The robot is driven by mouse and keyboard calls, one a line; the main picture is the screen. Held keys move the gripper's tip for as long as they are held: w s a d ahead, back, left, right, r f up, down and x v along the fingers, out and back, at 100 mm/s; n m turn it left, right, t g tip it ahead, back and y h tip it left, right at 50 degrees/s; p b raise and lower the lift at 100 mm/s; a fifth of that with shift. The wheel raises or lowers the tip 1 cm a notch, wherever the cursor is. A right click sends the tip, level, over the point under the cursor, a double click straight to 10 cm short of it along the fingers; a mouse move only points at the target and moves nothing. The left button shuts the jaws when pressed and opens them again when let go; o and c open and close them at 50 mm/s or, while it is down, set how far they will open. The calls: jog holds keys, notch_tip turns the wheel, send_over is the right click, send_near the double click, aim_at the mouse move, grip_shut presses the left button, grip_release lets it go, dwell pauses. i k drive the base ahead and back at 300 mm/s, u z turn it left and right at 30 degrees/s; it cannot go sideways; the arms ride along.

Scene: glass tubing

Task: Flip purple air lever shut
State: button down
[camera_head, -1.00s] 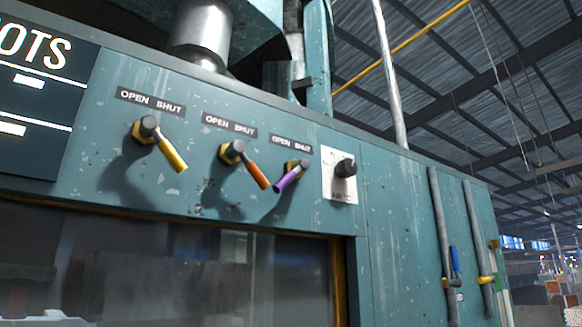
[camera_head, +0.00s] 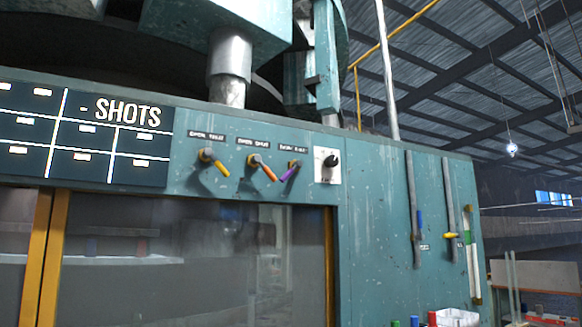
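The purple lever (camera_head: 289,173) is the rightmost of three levers on the teal machine panel (camera_head: 240,199). Its handle slants down and to the left from its pivot, toward the OPEN side of its label (camera_head: 293,148). The yellow lever (camera_head: 219,167) and the orange lever (camera_head: 267,171) are to its left, both slanting down and to the right, toward SHUT. The purple lever is small here and its label is hard to read now. My gripper is not in view.
A white plate with a black knob (camera_head: 328,164) is just right of the purple lever. A dark SHOTS board (camera_head: 85,136) is at the left. Pipes with a blue handle (camera_head: 419,220) and a yellow handle (camera_head: 450,236) run down the right side. Colored items stand at the bottom right.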

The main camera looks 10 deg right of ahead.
aim_at(298, 164)
jog(key=u, duration=0.4)
jog(key=i, duration=0.85)
jog(key=u, duration=0.25)
